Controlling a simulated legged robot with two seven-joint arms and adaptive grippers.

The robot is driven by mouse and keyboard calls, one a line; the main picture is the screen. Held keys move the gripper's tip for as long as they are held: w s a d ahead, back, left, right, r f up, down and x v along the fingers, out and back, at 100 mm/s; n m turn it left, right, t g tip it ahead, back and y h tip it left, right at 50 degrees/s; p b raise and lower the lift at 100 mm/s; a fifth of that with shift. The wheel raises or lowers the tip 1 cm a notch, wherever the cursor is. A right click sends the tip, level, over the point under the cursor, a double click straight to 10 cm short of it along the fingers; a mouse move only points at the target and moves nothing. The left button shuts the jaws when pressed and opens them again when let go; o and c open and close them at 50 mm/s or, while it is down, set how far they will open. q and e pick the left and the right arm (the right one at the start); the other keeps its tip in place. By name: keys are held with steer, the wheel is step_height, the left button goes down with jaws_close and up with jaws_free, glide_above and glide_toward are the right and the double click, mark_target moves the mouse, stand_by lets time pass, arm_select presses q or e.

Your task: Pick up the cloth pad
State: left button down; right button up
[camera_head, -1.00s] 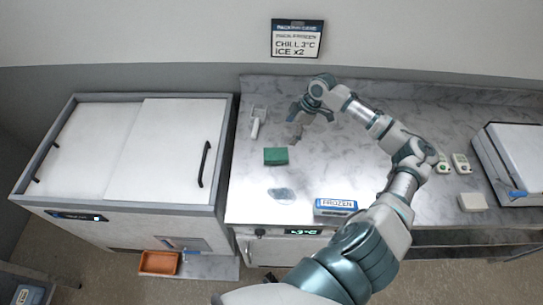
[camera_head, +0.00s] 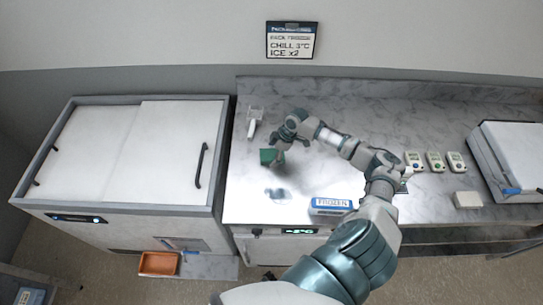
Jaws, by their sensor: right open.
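The green pad (camera_head: 267,156), which I take to be the cloth pad, lies on the steel counter (camera_head: 330,180) left of centre. My right gripper (camera_head: 284,145) is open and points down over the pad's right side, hiding part of it. Whether the fingers touch the pad cannot be told. My left gripper is not in view.
A clear flat pack (camera_head: 279,195) and a blue-white FROZEN box (camera_head: 331,204) lie nearer the front edge. A white scoop-like tool (camera_head: 253,124) is behind left. Several small devices (camera_head: 434,162) and a white block (camera_head: 467,199) are at right. A white chest (camera_head: 120,150) adjoins at left.

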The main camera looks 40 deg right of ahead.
steer(key=shift+d+f, duration=0.15)
steer(key=shift+d, duration=0.35)
steer(key=shift+a, duration=0.2)
steer(key=shift+a, duration=0.35)
steer(key=shift+d+f, duration=0.1)
steer(key=shift+d, duration=0.05)
steer(key=shift+d, duration=0.2)
steer(key=c, duration=1.1)
